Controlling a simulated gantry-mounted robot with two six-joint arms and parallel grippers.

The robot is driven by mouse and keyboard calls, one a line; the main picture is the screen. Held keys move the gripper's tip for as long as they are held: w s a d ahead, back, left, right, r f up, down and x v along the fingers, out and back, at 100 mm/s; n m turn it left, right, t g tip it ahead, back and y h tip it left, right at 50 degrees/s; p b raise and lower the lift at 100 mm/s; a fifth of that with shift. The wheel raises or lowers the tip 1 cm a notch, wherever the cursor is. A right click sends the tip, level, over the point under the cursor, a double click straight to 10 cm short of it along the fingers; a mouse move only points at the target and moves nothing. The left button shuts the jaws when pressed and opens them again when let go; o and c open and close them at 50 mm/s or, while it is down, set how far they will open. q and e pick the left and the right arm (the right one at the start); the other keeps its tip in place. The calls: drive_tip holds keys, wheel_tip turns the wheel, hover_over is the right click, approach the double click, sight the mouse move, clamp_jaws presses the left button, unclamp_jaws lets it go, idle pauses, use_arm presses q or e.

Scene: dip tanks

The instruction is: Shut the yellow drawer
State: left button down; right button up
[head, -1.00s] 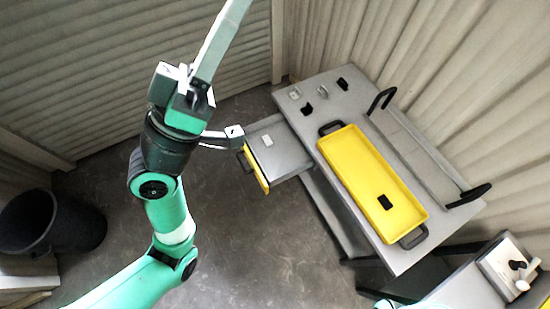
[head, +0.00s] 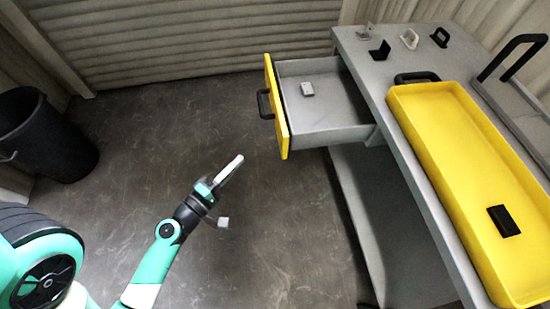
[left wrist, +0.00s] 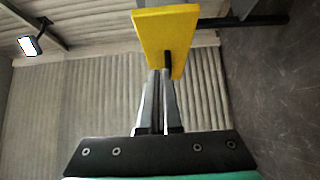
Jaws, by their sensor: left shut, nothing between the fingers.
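The yellow drawer (head: 277,106) is pulled out from the left side of the grey cart. Its yellow front has a black handle (head: 264,103), and a small light grey block (head: 307,89) lies inside the drawer. The yellow front (left wrist: 168,35) also shows in the left wrist view, beyond the fingers. My left gripper (head: 238,160) is shut and empty, to the lower left of the drawer front in the head view and apart from it. In the left wrist view its fingertips (left wrist: 160,73) overlap the front's lower edge. My right gripper is not in view.
The cart top (head: 365,65) bears a yellow tray (head: 450,130) with a black block (head: 503,220) in it. Several small brackets stand at the cart's far end. A black bin (head: 45,135) stands at left. The floor left of the drawer is clear.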

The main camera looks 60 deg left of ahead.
use_arm(q)
drive_tip(key=p+x, duration=0.1)
drive_tip(key=x, duration=0.3)
drive_tip(key=d+p+x, duration=0.1)
drive_tip(key=x, duration=0.3)
drive_tip(key=p+x, duration=0.1)
drive_tip(key=x, duration=0.3)
drive_tip(key=shift+w+d+f, duration=0.15)
drive_tip(key=shift+w+f, duration=0.15)
drive_tip(key=shift+w, duration=0.25)
drive_tip(key=shift+w+d+f+p, duration=0.1)
drive_tip(key=shift+w+f+p, duration=0.1)
drive_tip(key=shift+w+p, duration=0.2)
drive_tip(key=shift+f, duration=0.1)
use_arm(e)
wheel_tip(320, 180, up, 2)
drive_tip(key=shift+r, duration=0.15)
